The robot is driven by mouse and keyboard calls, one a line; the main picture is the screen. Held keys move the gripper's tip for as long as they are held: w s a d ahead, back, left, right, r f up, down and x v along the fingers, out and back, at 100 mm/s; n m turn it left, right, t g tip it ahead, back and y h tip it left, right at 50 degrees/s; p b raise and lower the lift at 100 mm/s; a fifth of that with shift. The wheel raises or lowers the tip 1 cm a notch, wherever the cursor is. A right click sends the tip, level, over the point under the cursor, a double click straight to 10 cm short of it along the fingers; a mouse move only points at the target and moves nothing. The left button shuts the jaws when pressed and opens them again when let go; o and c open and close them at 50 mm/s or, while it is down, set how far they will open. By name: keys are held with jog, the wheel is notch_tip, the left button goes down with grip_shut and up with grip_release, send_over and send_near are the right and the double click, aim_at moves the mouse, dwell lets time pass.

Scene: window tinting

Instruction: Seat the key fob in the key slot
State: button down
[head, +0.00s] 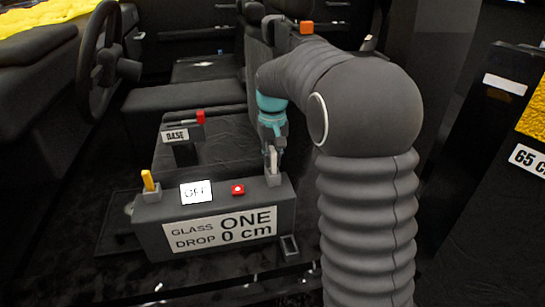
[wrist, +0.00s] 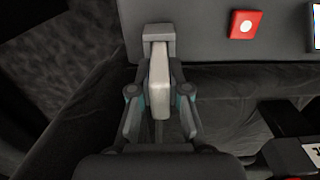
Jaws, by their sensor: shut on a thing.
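The pale key fob (wrist: 159,70) is between the fingers of my gripper (wrist: 160,98), which is shut on it. In the head view, the fob (head: 273,158) hangs upright below my gripper (head: 271,142). A small grey block, which looks like the key slot (head: 273,181), stands on the right end of the control box top, right under the fob. In the wrist view, the fob's far end meets or overlaps this block (wrist: 159,30), lined up with it. I cannot tell whether the tip is inside the slot or just above it; the opening is hidden.
The grey control box (head: 160,220) carries a yellow lever (head: 148,181), a screen reading OFF (head: 196,191) and a red button (head: 237,189). A small dark frame (head: 289,246) stands at its lower right. A BASE sign (head: 177,136) stands behind; a steering wheel (head: 88,55) is at left.

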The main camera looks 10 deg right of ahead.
jog(key=shift+f+b, duration=0.4)
jog(key=shift+f, duration=0.45)
jog(key=c, duration=1.1)
grip_release()
jog(key=shift+o, duration=0.2)
notch_tip(320, 180, up, 12)
jog(key=shift+f, duration=0.1)
